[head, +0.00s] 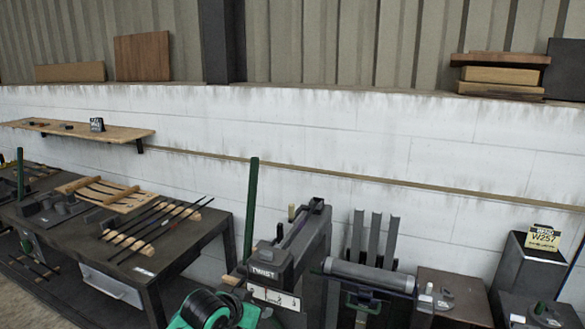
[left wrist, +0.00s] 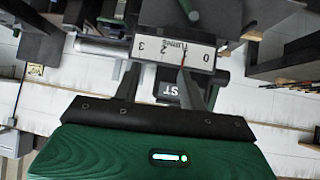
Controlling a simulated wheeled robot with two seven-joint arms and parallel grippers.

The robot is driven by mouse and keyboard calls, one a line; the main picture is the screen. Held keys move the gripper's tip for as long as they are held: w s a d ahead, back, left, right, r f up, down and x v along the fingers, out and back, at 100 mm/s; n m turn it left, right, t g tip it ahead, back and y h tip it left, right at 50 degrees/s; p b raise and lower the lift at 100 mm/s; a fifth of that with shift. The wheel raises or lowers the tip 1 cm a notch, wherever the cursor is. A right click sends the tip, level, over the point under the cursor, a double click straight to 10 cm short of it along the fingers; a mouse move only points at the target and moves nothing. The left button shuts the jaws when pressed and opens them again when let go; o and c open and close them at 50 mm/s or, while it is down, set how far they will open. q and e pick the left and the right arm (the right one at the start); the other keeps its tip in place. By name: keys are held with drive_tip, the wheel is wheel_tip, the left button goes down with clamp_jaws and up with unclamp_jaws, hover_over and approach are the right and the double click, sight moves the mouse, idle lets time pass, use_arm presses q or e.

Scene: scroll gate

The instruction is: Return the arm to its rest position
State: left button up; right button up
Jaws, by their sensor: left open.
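My left gripper (left wrist: 160,76) shows in the left wrist view with its two dark fingers apart and nothing visible between them. Beyond the fingers, a white scale plate (left wrist: 172,50) marked with numbers appears upside down. The same plate (head: 275,297) is on the front of the dark twist machine (head: 290,250) in the head view. In the head view a green and black round part of my left arm (head: 208,309) shows at the bottom, just left of the machine. I cannot make out the left fingers there. My right gripper is in neither view.
A dark workbench (head: 185,237) at left holds rods and wooden racks. A green post (head: 251,205) stands between bench and machine. A roller machine (head: 370,276) and dark boxes (head: 530,270) stand to the right. A wooden shelf (head: 75,127) is on the white wall.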

use_arm(q)
drive_tip(key=s+a+f+n+g+y, duration=0.15)
drive_tip(key=s+a+f, duration=0.3)
drive_tip(key=s, duration=0.85)
drive_tip(key=s+a+f+n+g+y, duration=0.15)
drive_tip(key=s+a+f, duration=0.3)
drive_tip(key=s, duration=0.85)
drive_tip(key=s+a+f+n+g+y, duration=0.15)
drive_tip(key=s+a+f, duration=0.3)
drive_tip(key=s, duration=0.85)
wheel_tip(320, 180, down, 32)
drive_tip(key=m+g, duration=0.1)
drive_tip(key=g, duration=0.1)
drive_tip(key=s+a+f, duration=0.1)
drive_tip(key=s+f, duration=0.8)
drive_tip(key=s+a+f+g, duration=0.1)
drive_tip(key=s+a+f, duration=0.1)
drive_tip(key=s+f, duration=0.7)
drive_tip(key=shift+s+a+f+y, duration=0.25)
drive_tip(key=shift+s+a+y, duration=0.1)
drive_tip(key=shift+s, duration=0.45)
drive_tip(key=shift+d, duration=0.1)
